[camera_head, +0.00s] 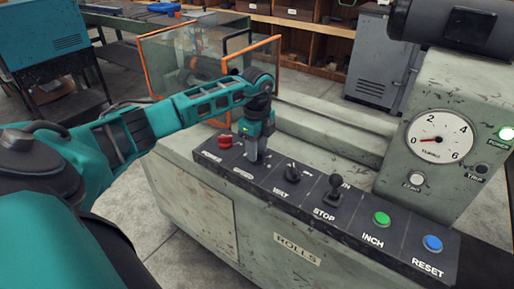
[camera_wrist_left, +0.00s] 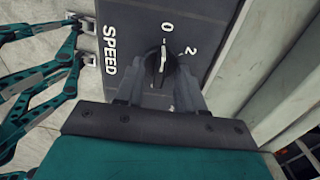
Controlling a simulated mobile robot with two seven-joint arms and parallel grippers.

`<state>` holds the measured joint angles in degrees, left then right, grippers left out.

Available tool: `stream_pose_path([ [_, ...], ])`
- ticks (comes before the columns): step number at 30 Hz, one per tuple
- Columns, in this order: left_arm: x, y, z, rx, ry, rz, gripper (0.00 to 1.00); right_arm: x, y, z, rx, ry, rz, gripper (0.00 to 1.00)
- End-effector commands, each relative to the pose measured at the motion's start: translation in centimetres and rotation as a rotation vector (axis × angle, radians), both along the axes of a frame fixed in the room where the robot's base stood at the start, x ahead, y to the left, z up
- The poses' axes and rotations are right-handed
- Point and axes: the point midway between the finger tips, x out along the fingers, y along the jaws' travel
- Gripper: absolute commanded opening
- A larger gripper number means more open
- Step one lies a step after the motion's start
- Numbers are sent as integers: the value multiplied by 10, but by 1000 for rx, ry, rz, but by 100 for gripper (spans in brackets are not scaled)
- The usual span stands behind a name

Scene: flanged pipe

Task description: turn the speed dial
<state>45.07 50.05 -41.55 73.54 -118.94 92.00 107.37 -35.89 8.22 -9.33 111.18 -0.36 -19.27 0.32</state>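The speed dial (camera_wrist_left: 161,64) is a black round knob with a white pointer line, in the left wrist view. Its pointer is toward the 0 mark, with a 2 mark to the right and the word SPEED at left. My left gripper (camera_wrist_left: 160,84) has its two grey fingers apart, one on each side of the dial's near part; contact is not clear. In the head view my left gripper (camera_head: 256,157) points down at the console (camera_head: 305,203), and the dial is hidden behind it. My right gripper is in neither view.
The console also carries a red knob (camera_head: 225,141), a black knob (camera_head: 292,172), a black lever (camera_head: 335,186), a green button (camera_head: 382,218) and a blue button (camera_head: 432,243). A gauge (camera_head: 440,137) reads near 0. An orange-framed clear guard (camera_head: 190,60) stands behind.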

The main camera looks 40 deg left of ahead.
Motion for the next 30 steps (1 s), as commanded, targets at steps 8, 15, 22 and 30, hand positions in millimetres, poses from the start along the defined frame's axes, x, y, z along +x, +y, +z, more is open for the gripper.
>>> stream_pose_path([
  [8,0,0,-1,0,0,0,37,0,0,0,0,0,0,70],
  [15,0,0,-1,0,0,0,14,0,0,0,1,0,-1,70],
  [22,0,0,-1,0,1,0,0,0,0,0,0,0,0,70],
  [30,0,0,-1,0,0,-6,0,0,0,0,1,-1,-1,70],
])
